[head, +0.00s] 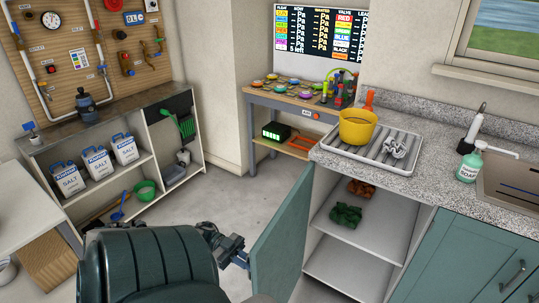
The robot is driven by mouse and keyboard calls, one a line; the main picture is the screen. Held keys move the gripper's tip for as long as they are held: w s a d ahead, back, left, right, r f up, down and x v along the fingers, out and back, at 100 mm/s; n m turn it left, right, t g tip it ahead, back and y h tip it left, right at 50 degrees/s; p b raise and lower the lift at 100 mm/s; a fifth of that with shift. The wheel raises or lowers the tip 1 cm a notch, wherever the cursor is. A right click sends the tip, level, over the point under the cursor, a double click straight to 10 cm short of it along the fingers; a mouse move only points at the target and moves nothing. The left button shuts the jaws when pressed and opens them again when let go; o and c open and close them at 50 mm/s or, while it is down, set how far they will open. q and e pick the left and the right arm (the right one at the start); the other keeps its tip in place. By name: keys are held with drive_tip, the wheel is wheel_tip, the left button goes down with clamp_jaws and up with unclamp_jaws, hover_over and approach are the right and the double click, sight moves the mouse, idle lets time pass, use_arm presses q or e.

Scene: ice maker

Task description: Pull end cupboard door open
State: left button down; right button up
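The end cupboard door (281,238) is teal and stands swung open, well out from the cupboard front. It is hinged at the left side of the opening. The cupboard (345,243) shows its white shelves, with an orange-brown bundle (362,188) and a dark green bundle (346,214) inside. My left gripper (240,257) is at the outer face of the door, by its free edge. Its fingertips are small and partly hidden, so I cannot tell whether they are closed on the handle. My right gripper is not in view.
Above the cupboard, the counter holds a draining tray (338,149) with a yellow pot (357,127). A soap bottle (470,165) stands by the sink (510,180). The grey floor (225,185) left of the door is clear. A shelf unit (60,158) with salt tubs stands at left.

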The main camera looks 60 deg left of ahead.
use_arm(q)
drive_tip(key=v, duration=0.2)
drive_tip(key=shift+s+a, duration=0.15)
drive_tip(key=shift+a, duration=0.2)
drive_tip(key=c, duration=1.6)
unclamp_jaws()
